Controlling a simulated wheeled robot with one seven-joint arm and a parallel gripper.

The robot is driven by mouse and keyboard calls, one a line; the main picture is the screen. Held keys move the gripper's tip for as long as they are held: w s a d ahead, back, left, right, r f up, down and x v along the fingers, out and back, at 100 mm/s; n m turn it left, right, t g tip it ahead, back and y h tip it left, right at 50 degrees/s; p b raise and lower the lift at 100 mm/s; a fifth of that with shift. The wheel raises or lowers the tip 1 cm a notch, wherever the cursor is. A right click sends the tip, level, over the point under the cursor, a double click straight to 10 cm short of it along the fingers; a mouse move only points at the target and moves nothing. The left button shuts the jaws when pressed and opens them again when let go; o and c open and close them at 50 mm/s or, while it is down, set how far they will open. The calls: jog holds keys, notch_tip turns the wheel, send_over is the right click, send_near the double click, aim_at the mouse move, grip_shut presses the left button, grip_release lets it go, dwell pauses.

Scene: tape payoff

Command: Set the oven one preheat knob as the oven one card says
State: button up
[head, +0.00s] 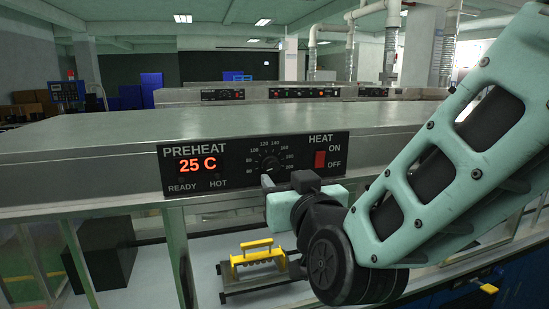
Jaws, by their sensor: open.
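The preheat knob (270,163) is a small black dial on the black control panel (236,180) of the near oven. Printed numbers ring it; 120 and 140 are at the top. Its pointer setting is too small to read. My gripper (283,184) is open, just below and right of the knob in the picture, and overlaps the panel's lower edge. I cannot tell whether it touches the knob. No oven one card is recognisable in view.
A red heat switch (320,159) sits right of the knob, close to my gripper. READY and HOT lamps look dark. Below the panel, a yellow-handled fixture (258,257) stands on a light surface. More ovens with panels (304,92) stand behind.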

aim_at(274, 166)
jog(key=p+x, duration=0.2)
jog(key=x, duration=0.5)
jog(key=shift+w, duration=0.15)
jog(key=c, duration=0.9)
